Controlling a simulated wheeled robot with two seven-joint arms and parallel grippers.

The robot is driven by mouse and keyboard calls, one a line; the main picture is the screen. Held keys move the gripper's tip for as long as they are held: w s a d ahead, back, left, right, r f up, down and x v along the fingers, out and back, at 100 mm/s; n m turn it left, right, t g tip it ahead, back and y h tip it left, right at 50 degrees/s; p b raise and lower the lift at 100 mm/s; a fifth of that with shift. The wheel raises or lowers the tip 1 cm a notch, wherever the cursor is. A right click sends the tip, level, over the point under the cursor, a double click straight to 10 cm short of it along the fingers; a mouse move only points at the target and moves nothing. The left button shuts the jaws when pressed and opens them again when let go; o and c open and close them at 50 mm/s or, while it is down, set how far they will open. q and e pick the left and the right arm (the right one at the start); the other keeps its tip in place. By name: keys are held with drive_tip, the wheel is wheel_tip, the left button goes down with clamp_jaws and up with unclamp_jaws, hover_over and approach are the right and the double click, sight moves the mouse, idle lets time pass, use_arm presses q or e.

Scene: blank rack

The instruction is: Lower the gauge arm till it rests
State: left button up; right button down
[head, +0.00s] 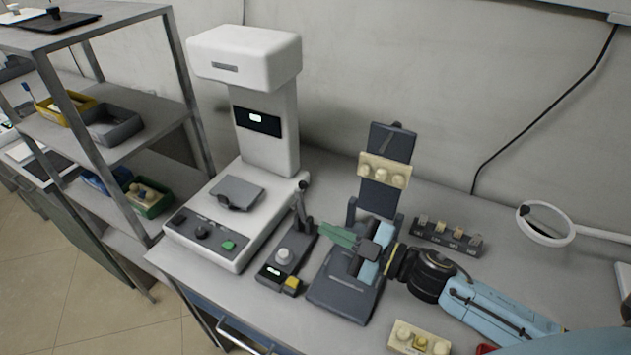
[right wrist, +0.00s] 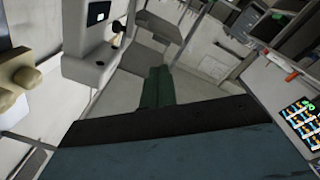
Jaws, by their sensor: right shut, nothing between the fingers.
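A small dark gauge (head: 275,272) stands on the bench, with a pale round piece (head: 284,256) on it and a yellow button at its front. Its dark arm (head: 300,208) points steeply up from the back, raised clear of the pale piece. My right gripper (head: 328,233) reaches in from the right, its green fingers shut and empty, just right of the gauge arm. I cannot tell whether they touch it. The green fingers also show in the right wrist view (right wrist: 155,86); the gauge is not clear there. My left gripper is not in view.
A dark stand (head: 340,299) with an upright back and a tan block (head: 384,171) lies beneath my right gripper. A white machine (head: 227,215) stands left of the gauge. A labelled slotted block (head: 447,236) and a ring magnifier (head: 545,223) are right. Shelving is at far left.

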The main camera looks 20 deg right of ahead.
drive_tip(key=w+d+m+t+h, duration=0.1)
drive_tip(key=d+m+t, duration=0.1)
drive_tip(key=m, duration=0.7)
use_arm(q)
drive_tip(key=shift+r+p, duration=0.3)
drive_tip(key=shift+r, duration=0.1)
use_arm(e)
drive_tip(key=m+t+h, duration=0.1)
drive_tip(key=m+h, duration=0.3)
drive_tip(key=m, duration=1.4)
hover_over(300, 207)
drive_tip(key=d, duration=0.4)
drive_tip(key=shift+r, duration=0.4)
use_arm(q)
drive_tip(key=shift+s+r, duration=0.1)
use_arm(e)
drive_tip(key=shift+s+a, duration=0.1)
drive_tip(key=shift+s, duration=0.05)
